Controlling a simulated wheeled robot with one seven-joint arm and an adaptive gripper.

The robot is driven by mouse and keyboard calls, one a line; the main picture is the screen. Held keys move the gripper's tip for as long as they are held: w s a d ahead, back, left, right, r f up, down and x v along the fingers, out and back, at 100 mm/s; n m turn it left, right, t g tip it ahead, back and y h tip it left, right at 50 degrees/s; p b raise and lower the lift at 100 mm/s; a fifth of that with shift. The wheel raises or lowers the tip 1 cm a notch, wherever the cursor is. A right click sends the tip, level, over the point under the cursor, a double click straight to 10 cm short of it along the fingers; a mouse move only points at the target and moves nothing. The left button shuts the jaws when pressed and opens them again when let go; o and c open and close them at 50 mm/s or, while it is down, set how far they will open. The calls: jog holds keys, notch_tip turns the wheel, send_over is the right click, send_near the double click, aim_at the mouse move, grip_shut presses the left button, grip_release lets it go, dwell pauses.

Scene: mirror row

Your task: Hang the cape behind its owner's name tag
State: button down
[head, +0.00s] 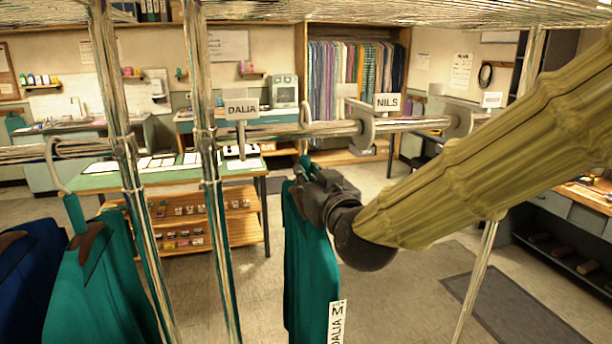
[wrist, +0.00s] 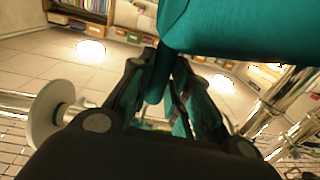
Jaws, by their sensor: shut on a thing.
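A teal cape (head: 308,265) hangs from my gripper (head: 308,188); its white label (head: 335,325) reads M and DALIA. My gripper is shut at the cape's top, below the rail (head: 290,131). In the wrist view the teal cape (wrist: 245,32) crosses the top and a teal part runs between the fingers (wrist: 160,85). The DALIA name tag (head: 241,109) stands on the rail left of the held cape, and the NILS name tag (head: 387,102) stands to its right. A thin metal piece rises above the gripper to the rail; I cannot tell whether it hooks over it.
Another teal cape (head: 90,285) and a navy cape (head: 30,275) hang at the left. Upright metal posts (head: 205,150) stand between them and the held cape. A green-topped table (head: 185,175) stands beyond the rail. A white disc (wrist: 50,112) shows in the wrist view.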

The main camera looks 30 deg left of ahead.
jog(key=shift+f+b, duration=0.8)
jog(key=shift+f, duration=0.35)
jog(key=c, duration=1.3)
grip_release()
jog(key=shift+o, duration=0.2)
jog(key=o, duration=0.6)
jog(key=shift+f, duration=0.1)
jog(key=shift+s, duration=0.1)
jog(key=shift+b+v, duration=1)
jog(key=shift+v, duration=4.95)
